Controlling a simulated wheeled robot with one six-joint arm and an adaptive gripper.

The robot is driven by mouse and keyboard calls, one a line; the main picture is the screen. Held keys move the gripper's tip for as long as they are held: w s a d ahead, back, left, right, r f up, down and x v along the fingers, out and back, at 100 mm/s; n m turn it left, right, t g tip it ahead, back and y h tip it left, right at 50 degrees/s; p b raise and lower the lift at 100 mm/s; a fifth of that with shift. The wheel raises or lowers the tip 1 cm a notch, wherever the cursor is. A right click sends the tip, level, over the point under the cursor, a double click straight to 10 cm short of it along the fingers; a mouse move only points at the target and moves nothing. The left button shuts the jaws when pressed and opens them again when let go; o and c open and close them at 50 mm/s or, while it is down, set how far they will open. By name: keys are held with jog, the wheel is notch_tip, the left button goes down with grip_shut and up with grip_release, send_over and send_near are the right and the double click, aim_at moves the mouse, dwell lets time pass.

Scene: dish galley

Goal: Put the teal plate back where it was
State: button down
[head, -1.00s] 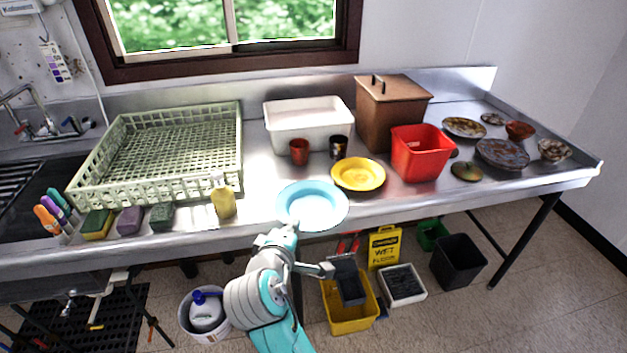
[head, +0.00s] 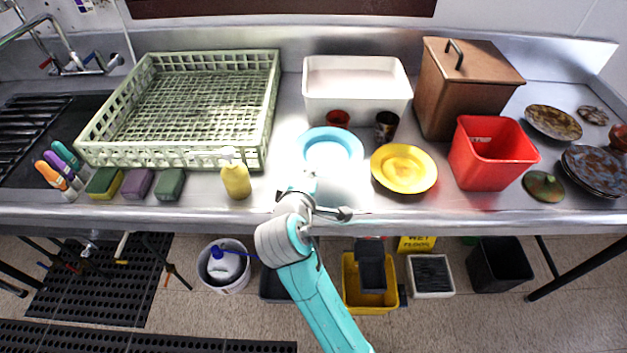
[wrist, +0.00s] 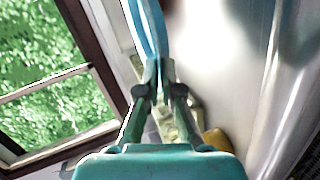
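The teal plate (head: 331,148) is light blue in the head view and lies over the counter, left of the yellow plate and in front of the white tub. Its far rim overlaps the red cup (head: 338,118). My gripper (head: 309,183) is at its near rim. In the wrist view the plate (wrist: 149,28) shows edge-on between the fingertips of my gripper (wrist: 158,70), which is shut on it. I cannot tell whether the plate's underside touches the counter.
A yellow plate (head: 404,168) lies right of the teal plate, with a dark cup (head: 386,126) behind. A white tub (head: 357,91), a red bin (head: 491,152) and a green rack (head: 262,140) stand around. A yellow bottle (head: 236,180) is to the left. Bare counter lies between bottle and plate.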

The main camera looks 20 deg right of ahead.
jog(key=shift+w+d+f, duration=0.1)
jog(key=shift+w+f, duration=0.1)
jog(key=shift+f, duration=2.65)
jog(key=shift+f, duration=0.15)
jog(key=c, duration=1.6)
grip_release()
jog(key=v, duration=1.2)
